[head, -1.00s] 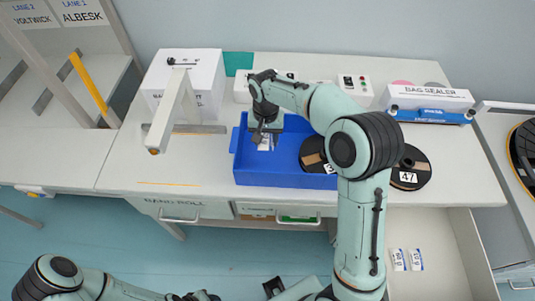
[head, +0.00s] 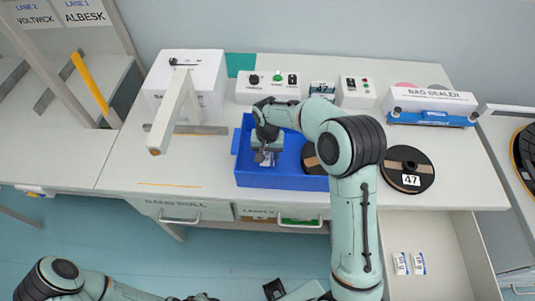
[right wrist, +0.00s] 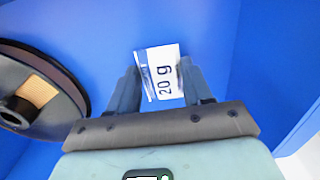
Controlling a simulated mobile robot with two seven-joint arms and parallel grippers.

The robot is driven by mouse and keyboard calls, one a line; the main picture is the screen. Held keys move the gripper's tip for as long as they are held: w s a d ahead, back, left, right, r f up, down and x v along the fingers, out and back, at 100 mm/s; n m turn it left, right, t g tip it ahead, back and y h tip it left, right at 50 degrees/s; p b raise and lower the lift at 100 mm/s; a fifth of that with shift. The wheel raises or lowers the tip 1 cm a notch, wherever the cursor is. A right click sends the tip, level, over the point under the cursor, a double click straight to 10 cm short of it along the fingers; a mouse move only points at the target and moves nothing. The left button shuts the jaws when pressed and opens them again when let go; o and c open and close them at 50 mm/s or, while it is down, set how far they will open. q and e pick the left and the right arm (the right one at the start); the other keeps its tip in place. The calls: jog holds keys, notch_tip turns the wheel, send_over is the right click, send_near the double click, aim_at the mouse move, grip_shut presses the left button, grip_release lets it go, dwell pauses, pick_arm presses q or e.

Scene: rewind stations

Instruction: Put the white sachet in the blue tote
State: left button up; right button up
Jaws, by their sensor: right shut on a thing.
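The white sachet (right wrist: 164,78), printed "20 g", is between the fingertips of my right gripper (right wrist: 158,76), which is shut on it. In the head view my right gripper (head: 264,156) reaches down into the blue tote (head: 285,181), and a bit of the sachet (head: 267,160) shows below it. Blue tote surfaces (right wrist: 215,25) surround the sachet in the right wrist view; whether it touches the floor I cannot tell.
A dark reel (right wrist: 40,92) lies in the tote, left of my fingers in the wrist view. A reel marked 47 (head: 408,170) lies right of the tote. An open drawer (head: 432,238) holds two white sachets (head: 409,263). A bag sealer (head: 432,101) stands at the back right.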

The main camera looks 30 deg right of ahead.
aim_at(268, 158)
jog(key=o, duration=1)
jog(key=shift+r, duration=0.35)
pick_arm(q)
jog(key=shift+w+r+p, duration=0.45)
jog(key=shift+r+p, duration=0.15)
jog(key=shift+r, duration=0.1)
pick_arm(e)
notch_tip(268, 158, up, 12)
jog(key=shift+f, duration=0.25)
